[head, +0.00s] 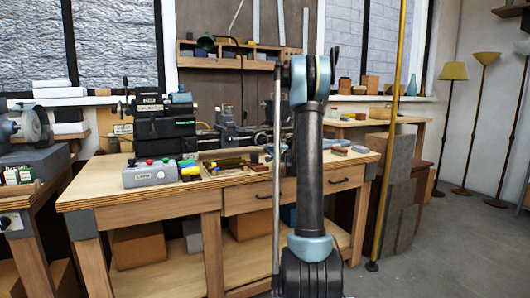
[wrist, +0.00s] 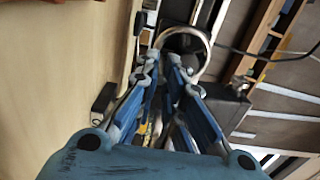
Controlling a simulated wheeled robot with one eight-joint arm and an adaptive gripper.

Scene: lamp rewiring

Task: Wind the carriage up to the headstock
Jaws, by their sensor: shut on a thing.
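The lathe stands on the wooden bench in the head view, with its dark headstock (head: 165,128) at the left end. The carriage (head: 232,132) appears to sit on the bed to the right of the headstock, partly cluttered from view. In the wrist view, my gripper (wrist: 166,62) is shut on a bright metal handwheel (wrist: 207,45), with its blue-grey fingers at the near rim. The wheel's centre is dark. In the head view my own arm hides the gripper and the right part of the lathe.
A grey control box (head: 150,174) with coloured buttons and a shallow tray (head: 232,166) of small parts lie on the bench (head: 120,198) in front of the lathe. A bench grinder (head: 25,125) is at the left. A yellow pole (head: 391,130) stands right of my arm. Open floor lies right.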

